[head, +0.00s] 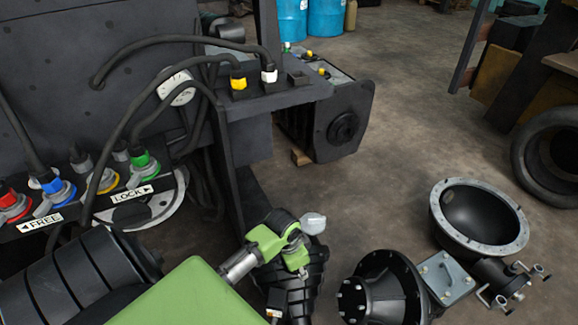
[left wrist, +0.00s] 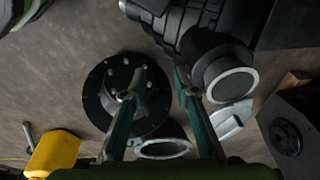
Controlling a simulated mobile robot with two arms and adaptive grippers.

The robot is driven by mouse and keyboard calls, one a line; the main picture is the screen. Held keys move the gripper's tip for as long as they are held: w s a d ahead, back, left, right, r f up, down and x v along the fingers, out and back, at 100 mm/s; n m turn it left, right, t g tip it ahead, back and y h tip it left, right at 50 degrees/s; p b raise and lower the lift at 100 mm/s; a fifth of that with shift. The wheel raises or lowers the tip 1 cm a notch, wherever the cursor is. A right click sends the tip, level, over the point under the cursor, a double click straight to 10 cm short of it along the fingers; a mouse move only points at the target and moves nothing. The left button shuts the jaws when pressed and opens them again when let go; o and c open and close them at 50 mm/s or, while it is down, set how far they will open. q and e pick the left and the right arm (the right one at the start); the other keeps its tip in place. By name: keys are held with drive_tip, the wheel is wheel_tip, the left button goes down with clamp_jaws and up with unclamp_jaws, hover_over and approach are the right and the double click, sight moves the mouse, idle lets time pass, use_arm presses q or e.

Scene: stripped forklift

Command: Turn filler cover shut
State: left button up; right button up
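The filler cover (head: 313,222) is a light grey lid, standing out beside the top of a black ribbed filler body (head: 304,285). In the left wrist view the cover (left wrist: 232,120) lies swung open beside the filler neck's grey-rimmed mouth (left wrist: 230,82). My left gripper (head: 292,252) is close to the cover in the head view, with its fingertips hard to make out. In the left wrist view its two green fingers (left wrist: 161,78) are apart and nothing is between them; the right finger points toward the filler neck. My right gripper is in neither view.
A black flanged housing (head: 380,292) and a grey-rimmed bowl (head: 480,215) stand on the floor at right. A panel with coloured connectors (head: 90,190) and cables (head: 130,120) is at left. The concrete floor (head: 400,130) is clear in the middle.

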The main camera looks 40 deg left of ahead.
use_arm(q)
drive_tip(key=s+d+f+n+p, duration=0.1)
drive_tip(key=s+d+f+p, duration=0.1)
drive_tip(key=s+d, duration=0.3)
drive_tip(key=s+d+f+n+p, duration=0.1)
drive_tip(key=s+d+f+p, duration=0.2)
drive_tip(key=s, duration=0.7)
drive_tip(key=shift+s+d+f+n, duration=0.3)
drive_tip(key=shift+d+f, duration=0.1)
drive_tip(key=shift+d, duration=0.65)
